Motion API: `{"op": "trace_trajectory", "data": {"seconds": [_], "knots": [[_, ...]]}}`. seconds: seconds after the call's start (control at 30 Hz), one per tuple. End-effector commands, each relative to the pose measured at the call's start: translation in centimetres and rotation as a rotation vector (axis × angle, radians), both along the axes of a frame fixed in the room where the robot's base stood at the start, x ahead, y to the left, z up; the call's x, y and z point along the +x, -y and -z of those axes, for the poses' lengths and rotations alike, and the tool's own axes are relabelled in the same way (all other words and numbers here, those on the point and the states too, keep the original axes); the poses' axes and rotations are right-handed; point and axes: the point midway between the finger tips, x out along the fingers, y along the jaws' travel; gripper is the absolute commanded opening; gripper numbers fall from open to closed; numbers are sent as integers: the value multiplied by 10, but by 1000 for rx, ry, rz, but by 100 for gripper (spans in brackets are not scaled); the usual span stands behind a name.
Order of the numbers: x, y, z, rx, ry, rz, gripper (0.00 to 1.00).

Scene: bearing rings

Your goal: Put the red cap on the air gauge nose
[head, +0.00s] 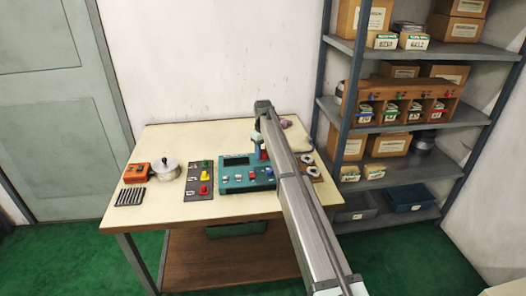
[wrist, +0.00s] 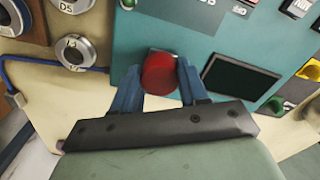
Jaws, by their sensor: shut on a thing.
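The red cap (wrist: 159,74) is between the two blue fingers of my gripper (wrist: 158,82) in the wrist view. My gripper is shut on it. The cap is over the teal air gauge (wrist: 130,40), near its dark screen (wrist: 240,77). In the head view a small red spot (head: 264,155) shows at the back right of the gauge (head: 245,180), beside my arm. The gauge nose is hidden behind the cap and fingers, and I cannot tell whether the cap touches it.
Bearing rings (wrist: 73,52) sit on a brown board right of the gauge in the head view. A dark panel (head: 199,193) with coloured caps stands left of it. An orange device (head: 136,173) and a silver pot (head: 166,170) are further left.

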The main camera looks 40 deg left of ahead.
Motion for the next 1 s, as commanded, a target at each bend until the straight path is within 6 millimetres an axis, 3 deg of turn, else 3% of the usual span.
{"op": "trace_trajectory", "data": {"seconds": [0.87, 0.9, 1.0], "knots": [[0, 0, 4, 0, 0, 0, 15], [0, 0, 4, 0, 0, 0, 44], [0, 0, 4, 0, 0, 0, 54]]}}
